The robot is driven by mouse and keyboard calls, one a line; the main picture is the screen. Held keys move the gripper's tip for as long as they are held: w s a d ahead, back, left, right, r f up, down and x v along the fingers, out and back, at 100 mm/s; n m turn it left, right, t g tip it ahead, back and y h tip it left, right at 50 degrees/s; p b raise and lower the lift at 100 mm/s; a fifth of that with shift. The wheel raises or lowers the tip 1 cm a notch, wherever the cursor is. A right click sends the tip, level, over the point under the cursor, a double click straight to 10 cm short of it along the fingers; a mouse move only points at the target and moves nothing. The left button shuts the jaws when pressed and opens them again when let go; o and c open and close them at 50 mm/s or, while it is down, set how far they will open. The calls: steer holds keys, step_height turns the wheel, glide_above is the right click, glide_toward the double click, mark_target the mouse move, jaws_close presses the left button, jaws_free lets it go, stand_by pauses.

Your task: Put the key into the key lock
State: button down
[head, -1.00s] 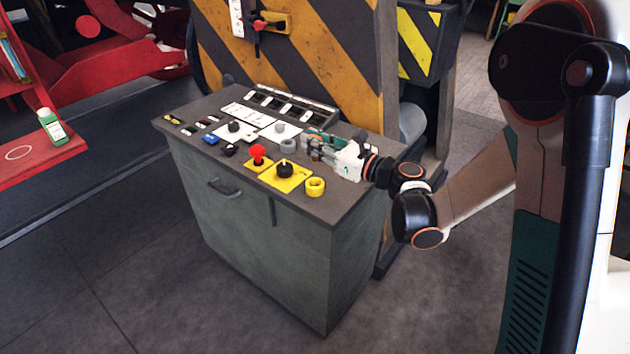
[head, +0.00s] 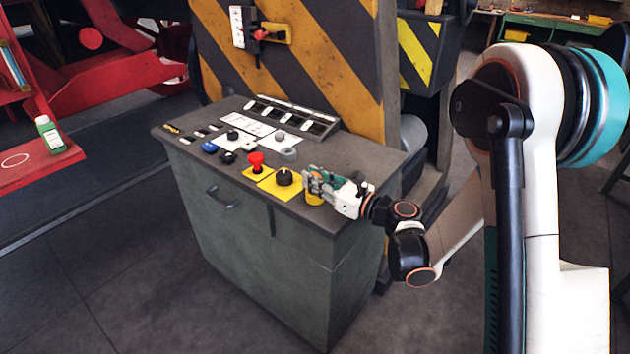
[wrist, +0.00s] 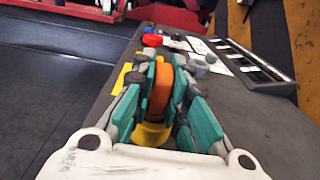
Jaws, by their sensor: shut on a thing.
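My gripper (head: 316,180) is low over the front right of the grey cabinet top, just above a round yellow fitting (head: 313,198) that it partly covers. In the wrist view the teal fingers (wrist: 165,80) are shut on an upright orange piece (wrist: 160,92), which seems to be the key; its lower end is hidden. The yellow fitting (wrist: 150,133) shows under the orange piece; whether they touch is unclear. A black knob on a yellow plate (head: 283,178) is left of the gripper. I cannot tell which fitting is the key lock.
A red button (head: 256,162), a grey round fitting (head: 289,154), small knobs and a switch strip (head: 290,115) crowd the cabinet top (head: 345,160). A striped yellow-black panel (head: 330,60) rises behind. The right end of the top is clear.

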steer(key=shift+f, duration=0.35)
steer(key=c, duration=1.6)
jaws_free()
steer(key=shift+r, duration=0.2)
